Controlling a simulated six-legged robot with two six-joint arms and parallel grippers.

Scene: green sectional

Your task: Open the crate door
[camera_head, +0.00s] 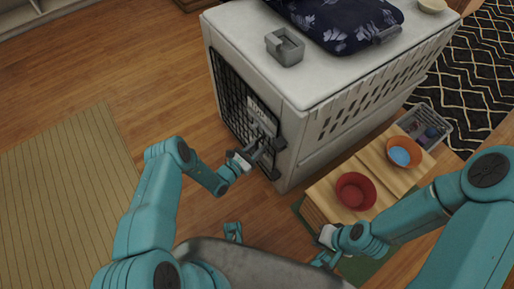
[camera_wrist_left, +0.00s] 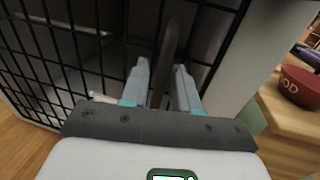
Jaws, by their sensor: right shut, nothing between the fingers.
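The white crate (camera_head: 295,125) stands behind my grippers, with its dark wire door (camera_head: 232,95) on its left-facing side. The door is closed against the frame. The door's grey handle bar (camera_wrist_left: 172,40) runs upright at the door's right edge in the left wrist view. My left gripper (camera_head: 262,146) is at this edge of the door. In the left wrist view, the fingers of the left gripper (camera_wrist_left: 163,78) stand apart on either side of the bar; I cannot tell whether they press on it. My right gripper (camera_head: 322,259) is shut and empty, low beside the wooden stand.
The wooden bowl stand (camera_head: 325,195) holds a red bowl (camera_head: 356,191) and an orange bowl (camera_head: 403,152), right of the crate. A grey basket (camera_head: 428,118) stands beyond. A dark patterned bag (camera_head: 340,20) and grey box (camera_head: 285,45) lie on the crate. The floor left of the door is clear.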

